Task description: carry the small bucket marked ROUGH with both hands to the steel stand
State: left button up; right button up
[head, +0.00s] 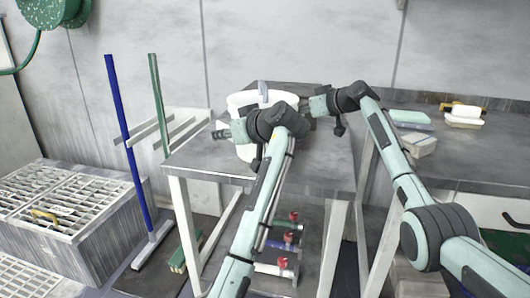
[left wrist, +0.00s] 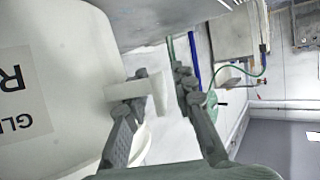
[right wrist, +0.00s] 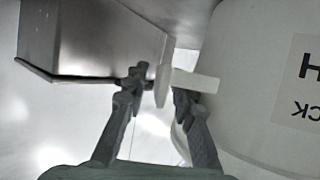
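The white bucket (head: 245,103) stands upright on a grey-topped table with pale legs (head: 205,163). Its label shows in part, with an R in the left wrist view (left wrist: 22,95) and an H in the right wrist view (right wrist: 300,80). My left gripper (head: 221,131) is at the bucket's left side, open, with a white T-shaped side lug (left wrist: 157,92) between its fingers. My right gripper (head: 306,106) is at the right side, open around the other lug (right wrist: 163,86). In both wrist views a gap shows between lug and one finger. My left arm hides part of the bucket.
A bench (head: 470,165) on the right holds a pale green block (head: 410,117), a lighter block (head: 420,145) and a yellow-and-white item (head: 463,115). A blue-handled squeegee (head: 126,150) and a grated trough (head: 75,195) are at left. Red-knobbed valves (head: 290,217) sit under the table.

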pick_arm(q)
jog(key=v, duration=1.2)
pick_arm(e)
jog(key=v, duration=1.2)
pick_arm(q)
jog(key=shift+f, duration=0.1)
